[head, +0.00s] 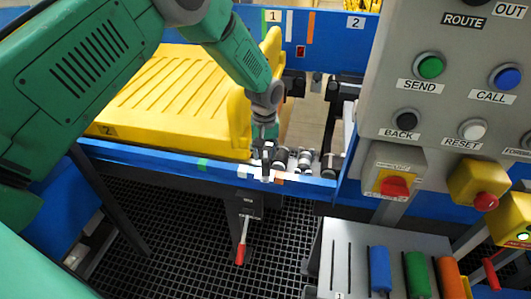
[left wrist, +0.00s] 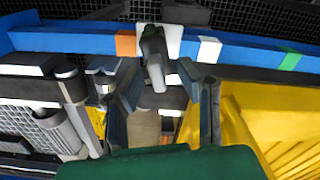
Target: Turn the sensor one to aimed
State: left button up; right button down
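My left gripper (head: 265,142) points down at the blue front rail (head: 170,158), beside the yellow tray (head: 150,85). In the left wrist view its two fingers (left wrist: 157,88) are apart. A small dark grey sensor (left wrist: 154,55) stands on a white patch of the rail and shows between the fingertips, with gaps at both sides. I take it to be sensor one. In the head view the sensor (head: 268,158) is small and partly hidden by the gripper, so its exact aim is hard to tell. My right gripper is not in view.
Orange, white and green marks lie along the rail. Conveyor rollers (head: 305,158) are right of the gripper. A grey control panel (head: 450,80) with buttons stands at the right. A red-handled lever (head: 240,250) hangs below the rail. Coloured cylinders (head: 417,272) lie at lower right.

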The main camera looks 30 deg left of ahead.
pick_arm(q)
jog(key=shift+a+f, duration=0.1)
jog(key=shift+f, duration=0.05)
jog(key=shift+d, duration=0.3)
grip_shut()
